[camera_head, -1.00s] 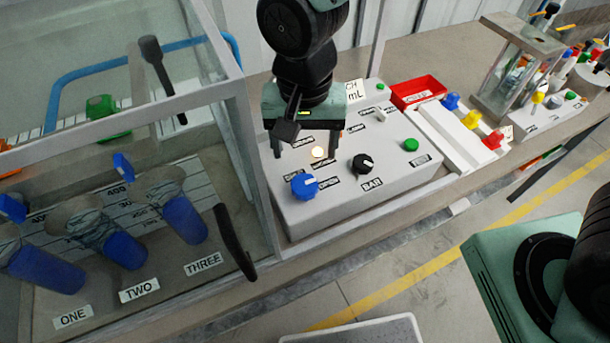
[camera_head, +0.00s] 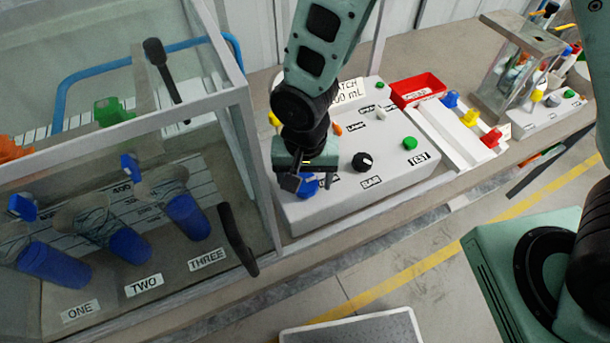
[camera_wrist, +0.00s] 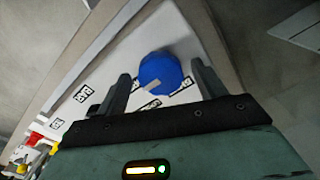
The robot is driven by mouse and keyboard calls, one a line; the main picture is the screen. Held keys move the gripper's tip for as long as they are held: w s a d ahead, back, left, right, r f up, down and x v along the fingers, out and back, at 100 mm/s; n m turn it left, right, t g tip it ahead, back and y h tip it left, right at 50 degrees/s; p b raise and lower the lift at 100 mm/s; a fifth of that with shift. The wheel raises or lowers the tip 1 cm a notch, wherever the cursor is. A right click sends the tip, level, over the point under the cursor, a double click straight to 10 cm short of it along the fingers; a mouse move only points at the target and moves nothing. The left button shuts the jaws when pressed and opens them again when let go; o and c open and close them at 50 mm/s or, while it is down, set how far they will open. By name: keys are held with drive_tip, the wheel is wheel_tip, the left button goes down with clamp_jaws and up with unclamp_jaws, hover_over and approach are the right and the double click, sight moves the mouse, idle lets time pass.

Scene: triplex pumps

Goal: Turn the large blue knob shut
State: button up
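The large blue knob (camera_head: 307,184) is on the near left part of the white control panel (camera_head: 330,208). In the wrist view the blue knob (camera_wrist: 161,73) shows as a round dial with a pale pointer mark. My gripper (camera_head: 306,192) is low over the knob in the head view and hides part of it. In the wrist view my gripper (camera_wrist: 160,88) is open, with one finger on each side of the knob and gaps between. I cannot tell whether the fingertips reach down to the knob's height.
A black knob (camera_head: 362,162) and a green button (camera_head: 409,143) are on the panel to the right. A glass-walled case (camera_head: 262,160) with a black handle (camera_head: 237,240) stands close on the left. A red tray (camera_head: 417,91) lies behind on the right.

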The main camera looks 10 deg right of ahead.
drive_tip(key=c, duration=0.9)
drive_tip(key=shift+n, duration=0.4)
drive_tip(key=n+b, duration=0.1)
drive_tip(key=n, duration=0.2)
drive_tip(key=shift+n, duration=0.4)
drive_tip(key=n, duration=0.4)
drive_tip(key=shift+w+b, duration=0.1)
drive_tip(key=shift+b, duration=0.2)
drive_tip(key=n, duration=0.9)
drive_tip(key=shift+n, duration=0.3)
drive_tip(key=o, duration=1)
drive_tip(key=shift+c, duration=0.2)
